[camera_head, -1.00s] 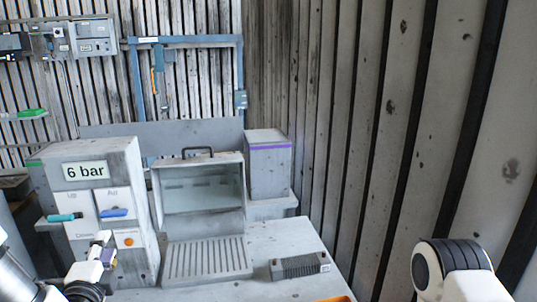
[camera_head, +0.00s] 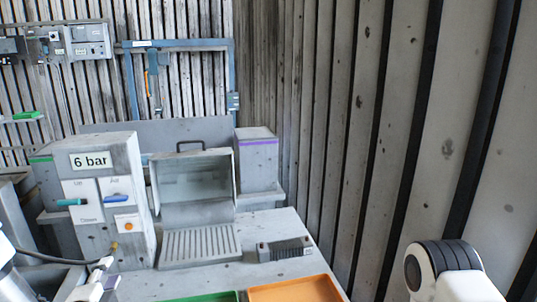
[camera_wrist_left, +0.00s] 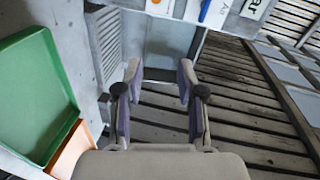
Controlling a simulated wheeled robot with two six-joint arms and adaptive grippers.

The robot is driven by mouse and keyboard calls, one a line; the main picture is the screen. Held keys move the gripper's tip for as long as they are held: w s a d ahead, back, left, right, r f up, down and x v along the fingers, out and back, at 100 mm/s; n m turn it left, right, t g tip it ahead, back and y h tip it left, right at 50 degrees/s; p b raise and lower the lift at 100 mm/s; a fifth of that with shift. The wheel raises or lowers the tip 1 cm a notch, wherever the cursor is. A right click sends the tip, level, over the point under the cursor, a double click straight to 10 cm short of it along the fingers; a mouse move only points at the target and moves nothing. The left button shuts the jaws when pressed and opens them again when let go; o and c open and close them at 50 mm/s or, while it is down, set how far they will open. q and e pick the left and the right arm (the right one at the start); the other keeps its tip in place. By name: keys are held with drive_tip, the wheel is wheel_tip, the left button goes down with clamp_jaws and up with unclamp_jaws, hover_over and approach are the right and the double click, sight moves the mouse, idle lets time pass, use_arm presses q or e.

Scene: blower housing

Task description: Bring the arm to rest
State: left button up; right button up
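My left gripper (camera_head: 98,281) is at the lower left of the head view, in front of the grey control box (camera_head: 125,240) and only partly in the picture. In the left wrist view its two fingers (camera_wrist_left: 158,75) stand apart with nothing between them, so it is open and empty. My right arm (camera_head: 447,272) shows at the lower right of the head view, but its gripper is out of the picture.
The control box reads "6 bar" and has a teal lever (camera_head: 72,202), a blue lever (camera_head: 117,198) and an orange button (camera_head: 128,226). Beside it stand an open-fronted housing (camera_head: 195,213) and a dark grey block (camera_head: 285,248). Green (camera_wrist_left: 32,95) and orange (camera_head: 295,291) trays lie near the front.

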use_arm(q)
drive_tip(key=s+d+f+n+g, duration=0.1)
drive_tip(key=f, duration=0.3)
drive_tip(key=s+d+f+n+g+h, duration=0.1)
drive_tip(key=s+f+g, duration=0.1)
drive_tip(key=f, duration=0.2)
drive_tip(key=s+d+f+n+g, duration=0.1)
drive_tip(key=s+f, duration=0.1)
drive_tip(key=f, duration=0.2)
drive_tip(key=shift+d+f+n+h, duration=0.3)
drive_tip(key=shift+d+f+h, duration=0.1)
drive_tip(key=s+d+f+n+g, duration=0.1)
drive_tip(key=s+f+n+g, duration=0.2)
drive_tip(key=s+f, duration=0.4)
drive_tip(key=s+d+f+n+g+h+b, duration=0.1)
drive_tip(key=s+f+n+g, duration=0.3)
drive_tip(key=s+f, duration=0.4)
drive_tip(key=s+d+f+n+g+b, duration=0.1)
drive_tip(key=s+d+f+n+g, duration=0.2)
drive_tip(key=s+f, duration=0.4)
drive_tip(key=s+n+g, duration=0.1)
drive_tip(key=s+g, duration=0.1)
drive_tip(key=s, duration=0.1)
drive_tip(key=shift+s+d+f, duration=0.15)
drive_tip(key=shift+d+f, duration=0.05)
drive_tip(key=shift+d, duration=0.05)
